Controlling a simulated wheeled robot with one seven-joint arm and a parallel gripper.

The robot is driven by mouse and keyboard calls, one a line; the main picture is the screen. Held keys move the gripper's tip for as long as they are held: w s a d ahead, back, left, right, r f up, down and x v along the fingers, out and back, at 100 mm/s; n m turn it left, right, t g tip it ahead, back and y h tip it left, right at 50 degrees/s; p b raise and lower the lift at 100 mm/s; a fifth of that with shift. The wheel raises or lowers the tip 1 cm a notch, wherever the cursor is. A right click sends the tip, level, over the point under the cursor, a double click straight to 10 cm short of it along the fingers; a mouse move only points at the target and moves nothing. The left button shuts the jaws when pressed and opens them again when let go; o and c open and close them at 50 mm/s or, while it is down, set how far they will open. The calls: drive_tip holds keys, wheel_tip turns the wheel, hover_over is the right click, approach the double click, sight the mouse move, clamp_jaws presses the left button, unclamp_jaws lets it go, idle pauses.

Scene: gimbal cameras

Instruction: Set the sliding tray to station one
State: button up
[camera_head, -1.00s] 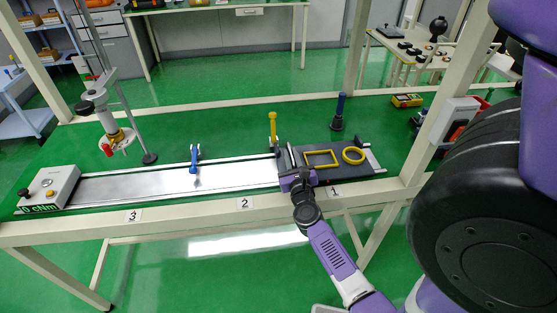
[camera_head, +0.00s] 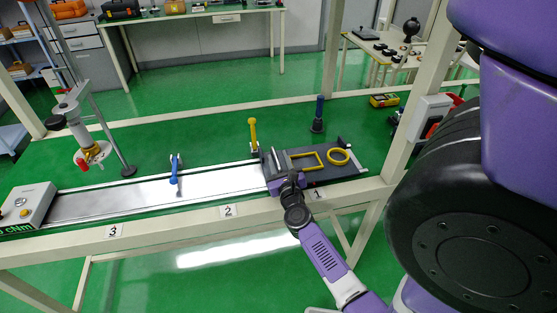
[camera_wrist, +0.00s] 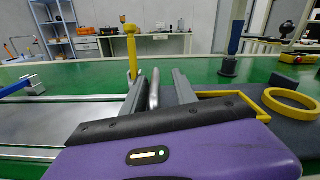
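The dark grey sliding tray (camera_head: 345,168) sits at the right end of the pale metal rail (camera_head: 110,198) in the head view, behind label 1 (camera_head: 318,194). It carries a yellow square frame (camera_head: 307,161) and a yellow ring (camera_head: 339,157). An upright metal handle (camera_wrist: 154,90) stands at its left end. My gripper (camera_wrist: 158,92) is at this end. In the wrist view its two grey fingers stand on either side of the handle, with visible gaps, so it is open around it. The purple gripper body hides the tray's near left corner.
A yellow-topped post (camera_head: 253,135) stands behind the tray's left end, and a blue lever (camera_head: 174,170) stands at the rail further left. Label 2 (camera_head: 228,211) and label 3 (camera_head: 115,231) are on the front beam. A control box (camera_head: 28,205) ends the rail. A dark blue peg (camera_head: 318,115) stands behind.

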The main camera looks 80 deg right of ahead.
drive_tip(key=v, duration=0.7)
drive_tip(key=shift+s+a+b, duration=0.15)
drive_tip(key=shift+a+b, duration=0.2)
drive_tip(key=shift+b, duration=0.05)
idle(0.3)
drive_tip(key=shift+n, duration=0.7)
drive_tip(key=w+a+r+n+t+y, duration=0.2)
drive_tip(key=w+a+r+n+t, duration=0.15)
drive_tip(key=a+n, duration=0.65)
drive_tip(key=w+a+r+n+t+y, duration=0.2)
drive_tip(key=a+r+n+t, duration=0.3)
drive_tip(key=n, duration=0.9)
drive_tip(key=s+a+n+y, duration=0.4)
drive_tip(key=a+n+y, duration=0.2)
drive_tip(key=a+n, duration=0.5)
drive_tip(key=s+a+n+y, duration=0.5)
drive_tip(key=a+n, duration=0.5)
drive_tip(key=a, duration=0.5)
drive_tip(key=shift+r+n+y, duration=0.4)
drive_tip(key=shift+y, duration=0.4)
